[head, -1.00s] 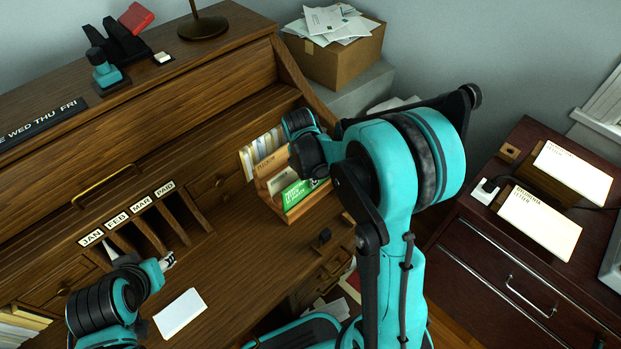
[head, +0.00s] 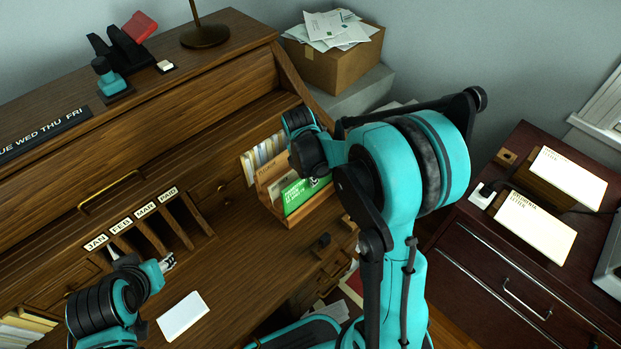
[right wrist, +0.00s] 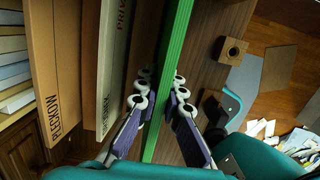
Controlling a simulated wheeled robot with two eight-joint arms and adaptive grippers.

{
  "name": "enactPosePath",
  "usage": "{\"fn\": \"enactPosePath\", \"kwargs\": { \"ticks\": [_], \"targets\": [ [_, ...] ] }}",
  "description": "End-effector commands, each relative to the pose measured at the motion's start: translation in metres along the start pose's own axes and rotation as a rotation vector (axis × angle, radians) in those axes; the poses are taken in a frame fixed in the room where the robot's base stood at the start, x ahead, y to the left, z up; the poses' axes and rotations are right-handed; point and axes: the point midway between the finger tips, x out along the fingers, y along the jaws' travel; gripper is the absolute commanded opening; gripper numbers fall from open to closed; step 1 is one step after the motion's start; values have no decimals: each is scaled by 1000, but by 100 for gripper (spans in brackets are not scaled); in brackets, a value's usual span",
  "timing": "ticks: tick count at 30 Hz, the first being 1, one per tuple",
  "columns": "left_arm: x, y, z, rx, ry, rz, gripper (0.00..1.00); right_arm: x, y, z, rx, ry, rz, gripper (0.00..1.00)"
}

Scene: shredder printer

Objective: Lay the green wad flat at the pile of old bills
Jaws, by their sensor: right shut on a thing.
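The green wad (head: 297,198) stands upright in the front of a wooden letter rack (head: 304,216) on the desk. In the right wrist view it is a long thin green edge (right wrist: 178,45). My right gripper (right wrist: 160,98) is shut on this wad, its pale-ringed fingers on both sides. In the head view my right arm hides most of that gripper. My left gripper (head: 168,263) is over the desk by the month slots, too small to tell open or shut. Loose papers (right wrist: 290,143) lie on the floor; I cannot tell whether they are the old bills.
Tan folders (right wrist: 48,70) stand beside the wad in the rack. A cardboard box with letters (head: 335,62) is behind the desk. A white card (head: 183,317) lies on the desk. A dark cabinet (head: 500,262) with cream papers stands at the right.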

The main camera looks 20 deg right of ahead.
Motion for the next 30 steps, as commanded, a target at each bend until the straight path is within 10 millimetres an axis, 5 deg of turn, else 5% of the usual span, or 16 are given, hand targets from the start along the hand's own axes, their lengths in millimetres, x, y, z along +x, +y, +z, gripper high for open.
{"fn": "enactPosePath", "kwargs": {
  "ticks": [21,30],
  "targets": [
    [-58,0,-42,0,0,0,40,-93,0,14,0,0,0,0],
    [-58,0,-42,0,0,0,40,-94,0,14,0,0,0,0]
  ]
}}
